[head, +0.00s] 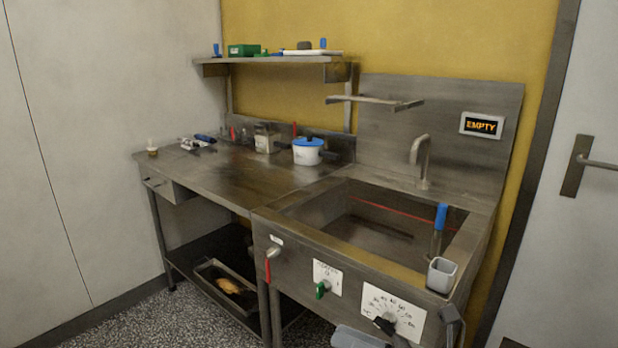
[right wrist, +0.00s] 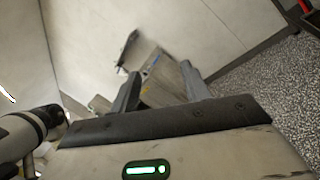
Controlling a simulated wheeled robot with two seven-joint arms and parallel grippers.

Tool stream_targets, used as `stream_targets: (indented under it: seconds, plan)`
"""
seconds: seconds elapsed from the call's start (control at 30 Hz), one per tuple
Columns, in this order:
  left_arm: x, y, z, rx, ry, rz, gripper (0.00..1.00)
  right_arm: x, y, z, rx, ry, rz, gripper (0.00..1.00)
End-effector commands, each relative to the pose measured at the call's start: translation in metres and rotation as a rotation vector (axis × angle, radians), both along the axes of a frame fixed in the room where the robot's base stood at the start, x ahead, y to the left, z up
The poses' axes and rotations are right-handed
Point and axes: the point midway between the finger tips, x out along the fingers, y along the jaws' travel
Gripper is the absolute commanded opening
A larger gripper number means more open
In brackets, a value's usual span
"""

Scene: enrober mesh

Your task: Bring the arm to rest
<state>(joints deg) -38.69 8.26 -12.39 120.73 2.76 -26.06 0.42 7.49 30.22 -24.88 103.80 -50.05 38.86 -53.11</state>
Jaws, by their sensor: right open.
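My right gripper (right wrist: 158,88) shows in the right wrist view with its two dark fingers spread apart. I see nothing held between the fingers. Behind them, at some distance, is a greyish block-like thing that I cannot identify, with a pale panel beyond it. In the head view I cannot make out either gripper clearly. My left gripper shows in neither view.
A steel sink (head: 370,225) with a tap (head: 421,160) joins a worktop (head: 215,180) holding a white pot (head: 307,152). A grey cup (head: 441,275) sits at the sink's front right. A shelf (head: 270,60) hangs above. Speckled floor (right wrist: 262,85) lies right in the wrist view.

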Motion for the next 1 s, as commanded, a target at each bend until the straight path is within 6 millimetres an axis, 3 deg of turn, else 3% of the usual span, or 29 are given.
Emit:
stream_targets:
  seconds: [0.07, 0.17, 0.2, 0.3, 0.4, 0.5, 0.6, 1.0]
  plan:
    - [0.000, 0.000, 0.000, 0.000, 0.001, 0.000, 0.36, -0.001, -0.012, -0.014, 0.338, 0.409, -0.156, 0.47]
    - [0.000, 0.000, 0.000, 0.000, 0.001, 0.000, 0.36, -0.006, -0.042, -0.057, 0.759, 0.927, -0.348, 0.47]
    - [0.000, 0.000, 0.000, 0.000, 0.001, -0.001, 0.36, -0.016, -0.054, -0.082, 0.926, 1.130, -0.426, 0.47]
    - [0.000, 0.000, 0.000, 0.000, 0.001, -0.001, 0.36, -0.049, -0.072, -0.137, 1.267, 1.527, -0.585, 0.47]
    - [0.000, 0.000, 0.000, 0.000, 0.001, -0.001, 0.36, -0.085, -0.078, -0.175, 1.506, 1.788, -0.706, 0.47]
    - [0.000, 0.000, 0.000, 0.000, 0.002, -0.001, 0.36, -0.112, -0.078, -0.197, 1.660, 1.946, -0.787, 0.47]
    - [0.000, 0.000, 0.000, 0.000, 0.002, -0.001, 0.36, -0.127, -0.077, -0.207, 1.734, 2.023, -0.829, 0.47]
    - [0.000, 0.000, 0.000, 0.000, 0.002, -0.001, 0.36, -0.130, -0.077, -0.209, 1.750, 2.041, -0.839, 0.47]
